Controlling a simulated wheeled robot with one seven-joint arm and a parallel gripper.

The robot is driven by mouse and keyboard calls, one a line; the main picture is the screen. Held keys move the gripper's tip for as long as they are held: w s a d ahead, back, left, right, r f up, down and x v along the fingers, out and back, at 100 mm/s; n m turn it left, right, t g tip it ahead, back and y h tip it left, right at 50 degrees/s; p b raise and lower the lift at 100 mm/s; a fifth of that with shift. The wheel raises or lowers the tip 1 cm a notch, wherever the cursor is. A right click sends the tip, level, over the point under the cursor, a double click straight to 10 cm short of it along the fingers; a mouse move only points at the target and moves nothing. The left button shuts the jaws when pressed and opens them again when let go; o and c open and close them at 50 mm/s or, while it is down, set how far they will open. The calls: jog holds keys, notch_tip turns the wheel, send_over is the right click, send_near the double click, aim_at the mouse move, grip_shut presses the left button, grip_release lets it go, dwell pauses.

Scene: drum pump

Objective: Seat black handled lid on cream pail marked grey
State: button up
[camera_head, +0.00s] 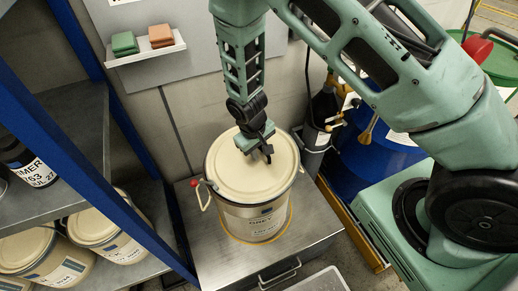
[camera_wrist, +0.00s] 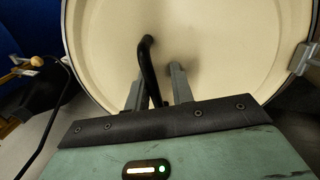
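The cream pail (camera_head: 258,225) stands upright on a metal bench, with a dark label reading "GREY" on its front. The cream lid (camera_head: 240,170) lies across the pail's top inside its rim; whether it is pressed fully down I cannot tell. My gripper (camera_head: 265,152) points down over the lid's right half. In the wrist view the lid (camera_wrist: 225,40) fills the top, and its bent black handle (camera_wrist: 147,65) rises between my two separated fingers (camera_wrist: 158,88), close to the left finger. A gap shows between the handle and the right finger.
A metal bench (camera_head: 312,228) has bare room right of the pail. A blue-framed shelf (camera_head: 95,180) at left holds more pails (camera_head: 105,230). A small wall ledge (camera_head: 145,48) carries green and orange blocks. A blue drum (camera_head: 370,165) stands at right.

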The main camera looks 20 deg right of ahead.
notch_tip(320, 180, up, 11)
jog(key=a+p, duration=0.2)
jog(key=p, duration=0.5)
jog(key=shift+s+p, duration=0.25)
jog(key=shift+p, duration=0.1)
jog(key=shift+f, duration=0.1)
